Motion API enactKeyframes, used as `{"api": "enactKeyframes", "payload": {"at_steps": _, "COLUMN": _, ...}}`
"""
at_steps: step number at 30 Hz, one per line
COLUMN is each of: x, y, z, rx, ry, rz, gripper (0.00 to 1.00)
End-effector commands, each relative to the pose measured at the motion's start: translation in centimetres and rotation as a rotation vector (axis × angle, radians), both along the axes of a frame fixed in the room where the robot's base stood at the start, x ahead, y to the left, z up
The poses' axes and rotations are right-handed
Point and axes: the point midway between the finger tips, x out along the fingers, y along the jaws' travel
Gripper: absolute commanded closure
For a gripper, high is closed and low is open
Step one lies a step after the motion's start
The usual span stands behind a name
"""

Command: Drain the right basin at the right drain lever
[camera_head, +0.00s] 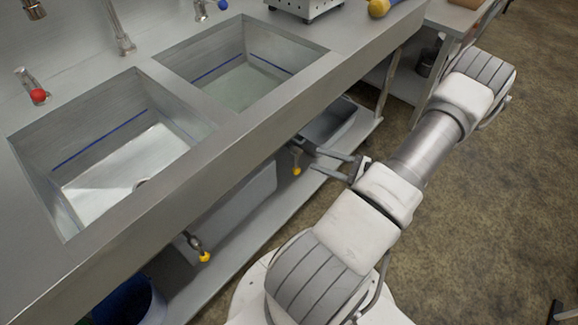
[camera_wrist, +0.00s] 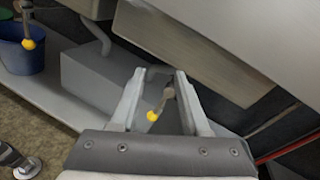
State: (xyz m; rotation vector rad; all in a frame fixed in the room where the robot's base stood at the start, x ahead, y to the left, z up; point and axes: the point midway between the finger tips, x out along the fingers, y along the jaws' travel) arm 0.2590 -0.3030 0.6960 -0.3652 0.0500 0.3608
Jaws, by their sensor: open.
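The right basin (camera_head: 240,75) is set in the steel counter; greenish water seems to cover its bottom, below a blue line on its wall. The right drain lever (camera_head: 297,160), a short grey handle with a yellow knob, hangs under the counter's front edge. My gripper (camera_head: 316,161) is open and empty below the counter, just right of that lever, fingers pointing towards it. In the wrist view the lever (camera_wrist: 159,103) appears between the open fingers (camera_wrist: 160,76), its yellow knob nearer the palm. I cannot tell whether a finger touches it.
The left basin (camera_head: 125,150) has its own yellow-knobbed drain lever (camera_head: 203,250) below. A lower shelf (camera_head: 245,225) holds a grey box (camera_wrist: 100,85) and a dark tray (camera_head: 328,124). A blue bucket (camera_wrist: 20,55) stands at the left. Open floor (camera_head: 480,210) lies right of my arm.

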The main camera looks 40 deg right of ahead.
Motion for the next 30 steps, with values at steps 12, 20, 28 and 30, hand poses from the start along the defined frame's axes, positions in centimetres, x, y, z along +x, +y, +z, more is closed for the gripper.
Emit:
{"api": "enactKeyframes", "payload": {"at_steps": 12, "x": -2.7, "y": -0.5, "z": -13.4, "rx": 0.305, "ry": -0.058, "rz": -0.393, "gripper": 0.54}}
{"api": "enactKeyframes", "payload": {"at_steps": 20, "x": -2.9, "y": -0.5, "z": -15.6, "rx": 0.364, "ry": -0.072, "rz": -0.471, "gripper": 0.54}}
{"api": "enactKeyframes", "payload": {"at_steps": 28, "x": 0.9, "y": -0.8, "z": -15.7, "rx": 0.364, "ry": -0.072, "rz": -0.468, "gripper": 0.54}}
{"api": "enactKeyframes", "payload": {"at_steps": 30, "x": 2.4, "y": -1.0, "z": -15.7, "rx": 0.365, "ry": -0.072, "rz": -0.467, "gripper": 0.54}}
